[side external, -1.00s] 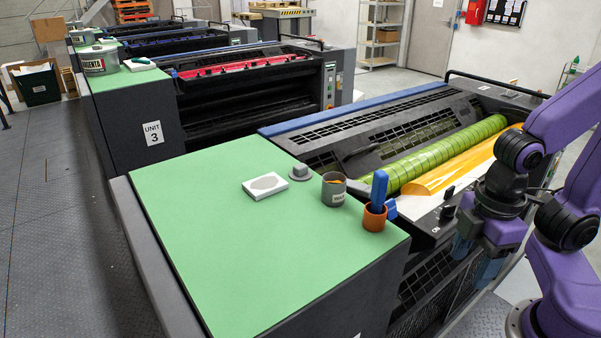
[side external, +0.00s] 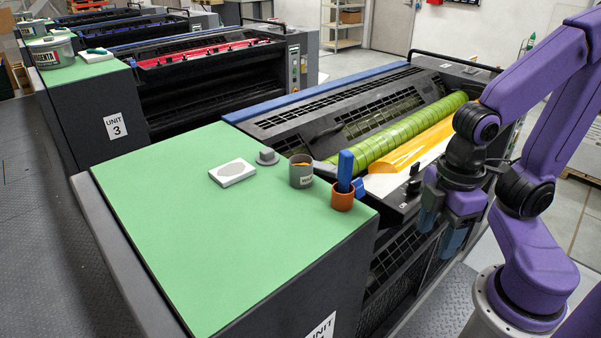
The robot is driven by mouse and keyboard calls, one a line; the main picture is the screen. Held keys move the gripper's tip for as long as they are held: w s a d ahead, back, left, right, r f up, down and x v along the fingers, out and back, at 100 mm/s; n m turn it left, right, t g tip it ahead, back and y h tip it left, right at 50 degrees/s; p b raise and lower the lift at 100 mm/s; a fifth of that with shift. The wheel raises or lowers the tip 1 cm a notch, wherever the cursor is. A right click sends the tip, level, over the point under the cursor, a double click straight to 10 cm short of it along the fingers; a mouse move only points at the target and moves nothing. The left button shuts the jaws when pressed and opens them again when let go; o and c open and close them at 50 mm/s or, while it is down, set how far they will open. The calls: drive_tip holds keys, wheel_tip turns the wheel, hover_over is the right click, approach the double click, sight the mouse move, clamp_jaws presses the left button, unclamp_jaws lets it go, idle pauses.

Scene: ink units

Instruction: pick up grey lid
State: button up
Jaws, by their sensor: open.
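The grey lid (side external: 267,156) is a small round disc with a raised knob. It lies on the green top (side external: 215,255) of the near press unit, just left of a grey can (side external: 301,171) with orange ink inside. My gripper (side external: 440,238) is open and empty. It points down beside the right end of the green top, in front of the press, well to the right of the lid and apart from it.
An orange-brown cup (side external: 343,201) holding a blue-handled tool (side external: 345,168) stands between the can and my gripper. A white block with a grey oval (side external: 232,173) lies left of the lid. The front of the green top is clear. A green roller (side external: 400,131) lies behind.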

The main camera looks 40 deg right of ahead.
drive_tip(key=shift+o, duration=0.8)
